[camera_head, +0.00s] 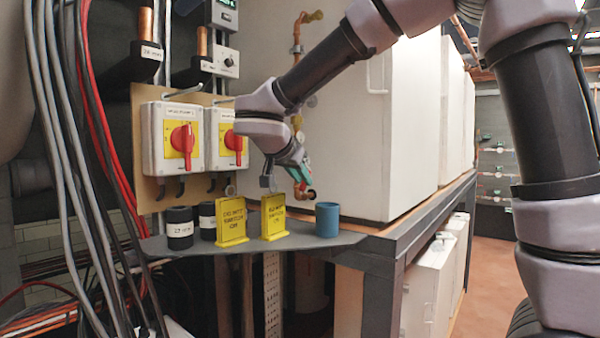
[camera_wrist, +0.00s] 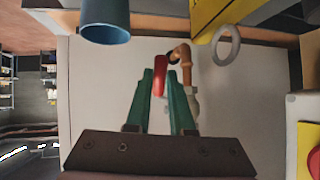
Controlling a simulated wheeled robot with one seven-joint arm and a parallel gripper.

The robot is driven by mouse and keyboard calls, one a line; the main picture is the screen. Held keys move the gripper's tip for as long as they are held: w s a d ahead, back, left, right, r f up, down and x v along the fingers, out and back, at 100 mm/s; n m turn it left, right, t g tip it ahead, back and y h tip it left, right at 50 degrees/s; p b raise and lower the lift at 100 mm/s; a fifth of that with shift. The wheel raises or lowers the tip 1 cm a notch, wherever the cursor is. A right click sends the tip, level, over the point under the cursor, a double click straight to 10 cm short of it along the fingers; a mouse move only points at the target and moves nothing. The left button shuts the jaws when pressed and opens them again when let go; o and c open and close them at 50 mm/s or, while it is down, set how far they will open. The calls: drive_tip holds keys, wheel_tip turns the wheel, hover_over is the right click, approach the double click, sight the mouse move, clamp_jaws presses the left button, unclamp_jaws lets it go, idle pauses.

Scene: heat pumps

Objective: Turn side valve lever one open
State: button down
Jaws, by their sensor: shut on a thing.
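The side valve is a copper-coloured pipe fitting on the white cabinet's side; its body shows in the head view (camera_head: 305,192) and its elbow in the wrist view (camera_wrist: 182,54). Its red lever (camera_wrist: 160,76) sits between the two green fingertips. My gripper (camera_wrist: 160,80) is shut on this red lever. In the head view my gripper (camera_head: 300,174) reaches down beside the fitting, and my wrist and fingers hide most of the lever there. I cannot tell the lever's exact angle.
A blue cup (camera_head: 327,219) and two yellow signs (camera_head: 273,218) (camera_head: 232,221) stand on the grey shelf below my gripper. A metal ring (camera_wrist: 226,46) shows near the fitting. Two red-handled switch boxes (camera_head: 172,138) (camera_head: 226,139) are at left. The white cabinet (camera_head: 395,130) stands behind.

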drive_tip(key=shift+w+d+f+t+h, duration=0.2)
drive_tip(key=shift+f+t+h, duration=0.15)
drive_tip(key=shift+t, duration=0.15)
drive_tip(key=shift+w+d+f+t+h, duration=0.15)
drive_tip(key=shift+f+t+h, duration=0.15)
drive_tip(key=shift+t, duration=0.2)
drive_tip(key=c, duration=0.8)
unclamp_jaws()
drive_tip(key=shift+a+r, duration=0.1)
drive_tip(key=v, duration=1)
drive_tip(key=shift+s+a, duration=0.1)
drive_tip(key=shift+s, duration=0.2)
